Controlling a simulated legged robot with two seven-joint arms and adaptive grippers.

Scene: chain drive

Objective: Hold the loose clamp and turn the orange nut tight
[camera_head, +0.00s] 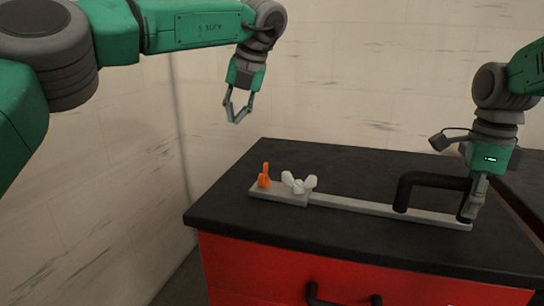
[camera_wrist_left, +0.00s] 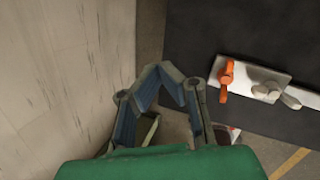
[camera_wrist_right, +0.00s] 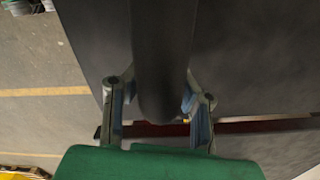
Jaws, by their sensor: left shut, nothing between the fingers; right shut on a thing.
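The grey clamp (camera_head: 370,207) lies along the black worktop, with a flat bar, a black handle (camera_head: 432,180) at its right end and a plate at its left end. The orange nut (camera_head: 264,177) stands on the left plate; it also shows in the left wrist view (camera_wrist_left: 226,78). A white wing nut (camera_head: 299,184) sits just right of it. My left gripper (camera_head: 235,121) is shut and empty, in the air above and left of the nut. My right gripper (camera_head: 470,212) is shut on the black handle at the clamp's right end; the handle fills the right wrist view (camera_wrist_right: 160,70).
The black worktop (camera_head: 350,165) tops a red cabinet (camera_head: 260,265) with a black drawer handle (camera_head: 340,300) on its front. A pale wall (camera_head: 350,80) stands behind and to the left. The worktop behind the clamp is clear.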

